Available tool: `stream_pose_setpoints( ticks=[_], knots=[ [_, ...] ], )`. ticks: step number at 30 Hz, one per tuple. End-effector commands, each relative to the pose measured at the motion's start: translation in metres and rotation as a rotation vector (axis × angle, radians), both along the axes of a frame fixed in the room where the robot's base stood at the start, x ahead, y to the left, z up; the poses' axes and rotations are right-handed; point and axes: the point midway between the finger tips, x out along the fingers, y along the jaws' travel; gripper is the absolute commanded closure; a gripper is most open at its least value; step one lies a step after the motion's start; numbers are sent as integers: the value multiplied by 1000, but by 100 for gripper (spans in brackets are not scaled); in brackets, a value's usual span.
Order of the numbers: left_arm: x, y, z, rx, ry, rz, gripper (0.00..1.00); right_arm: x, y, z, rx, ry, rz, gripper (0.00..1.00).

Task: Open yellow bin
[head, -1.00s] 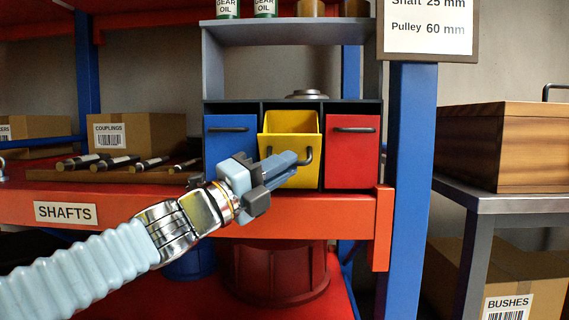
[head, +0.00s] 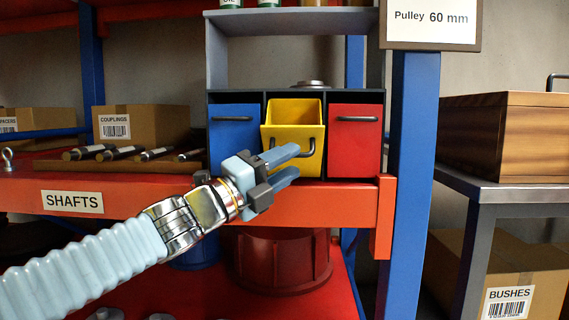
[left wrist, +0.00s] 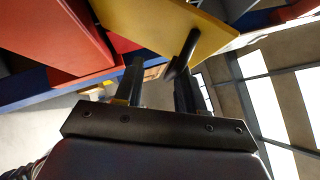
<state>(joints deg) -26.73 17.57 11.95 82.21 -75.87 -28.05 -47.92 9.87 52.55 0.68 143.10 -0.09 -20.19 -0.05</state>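The yellow bin (head: 292,132) sits between a blue bin (head: 235,146) and a red bin (head: 353,146) in the dark rack. It is tilted outward at the top, and its yellow inside shows. Its dark handle (head: 313,147) is on its front. My left gripper (head: 296,161) is open in front of the yellow bin, with its fingers apart and nothing between them. In the left wrist view, the handle (left wrist: 184,52) of the yellow bin (left wrist: 165,28) is close to the right finger of the gripper (left wrist: 158,78); contact cannot be told. My right gripper is not in view.
The orange shelf edge (head: 310,206) runs just below the bins. A blue post (head: 411,170) stands to their right. Shafts lie on a tray (head: 110,166) at left. A red drum (head: 282,262) stands below. A wooden box (head: 510,140) sits on the right-hand table.

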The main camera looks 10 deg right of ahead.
Motion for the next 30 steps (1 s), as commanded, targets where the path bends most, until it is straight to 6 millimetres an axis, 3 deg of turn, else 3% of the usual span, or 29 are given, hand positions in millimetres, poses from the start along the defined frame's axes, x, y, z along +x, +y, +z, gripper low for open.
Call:
stream_pose_setpoints(
  ticks=[17, 30],
  knots=[
    [-4, 7, 1, -4, -5, -1, 64, 0, 0, -1, 0, 0, 0, 57],
    [-43, 90, -31, -3, -3, 3, 64, 0, 0, -10, 0, -2, -2, 57]
  ],
)
